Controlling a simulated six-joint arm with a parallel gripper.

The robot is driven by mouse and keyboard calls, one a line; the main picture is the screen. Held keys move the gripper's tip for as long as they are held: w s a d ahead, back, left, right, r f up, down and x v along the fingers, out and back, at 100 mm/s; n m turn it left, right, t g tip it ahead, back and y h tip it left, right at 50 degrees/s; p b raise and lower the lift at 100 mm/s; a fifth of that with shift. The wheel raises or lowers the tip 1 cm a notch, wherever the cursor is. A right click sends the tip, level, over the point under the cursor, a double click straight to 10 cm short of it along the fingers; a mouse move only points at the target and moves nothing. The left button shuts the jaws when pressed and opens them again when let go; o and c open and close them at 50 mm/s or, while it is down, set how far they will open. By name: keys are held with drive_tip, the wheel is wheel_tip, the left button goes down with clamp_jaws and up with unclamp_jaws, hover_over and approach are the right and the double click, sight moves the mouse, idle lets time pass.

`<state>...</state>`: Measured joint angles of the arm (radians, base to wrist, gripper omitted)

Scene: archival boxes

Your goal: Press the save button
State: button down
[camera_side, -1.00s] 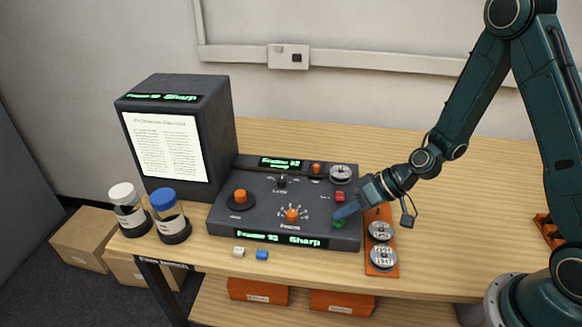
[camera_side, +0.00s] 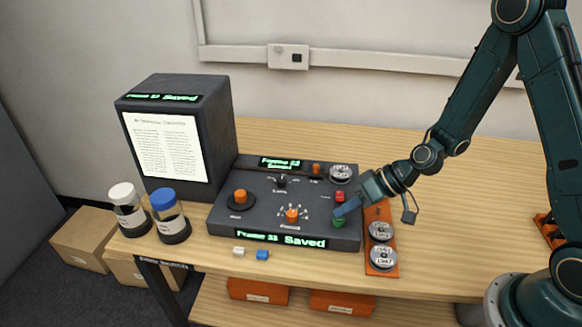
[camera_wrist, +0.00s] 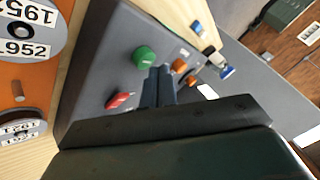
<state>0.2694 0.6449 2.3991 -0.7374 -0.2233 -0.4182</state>
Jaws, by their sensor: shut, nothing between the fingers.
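The dark control console (camera_side: 225,219) stands on the wooden bench. A green button (camera_side: 338,223) sits near its front right corner, with a red button (camera_side: 339,196) behind it. My gripper (camera_side: 338,211) is shut and empty, its fingertips just above the green button. In the wrist view my finger ends (camera_wrist: 158,71) lie close beside the green button (camera_wrist: 144,57), and the red button (camera_wrist: 120,100) is at lower left. I cannot tell whether the fingertips still touch the green button. The front display (camera_side: 282,239) reads "Saved".
A dark screen box (camera_side: 218,120) showing a page also reads "Saved" on top. Two capped jars (camera_side: 129,213) stand at left. An orange tray (camera_side: 385,268) with labelled reels lies right of the console. Orange knobs (camera_side: 240,196) stick up from the console.

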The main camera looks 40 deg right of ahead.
sight(344, 220)
drive_tip(key=shift+r, duration=0.3)
drive_tip(key=shift+r, duration=2.45)
drive_tip(key=s+d+r+h, duration=0.3)
drive_tip(key=s+r, duration=0.6)
drive_tip(key=s, duration=0.1)
drive_tip(key=s+d+r+m+h, duration=0.1)
drive_tip(key=s+d+r+h, duration=0.3)
drive_tip(key=s+r, duration=0.5)
drive_tip(key=shift+s+r, duration=0.3)
drive_tip(key=shift+s, duration=0.95)
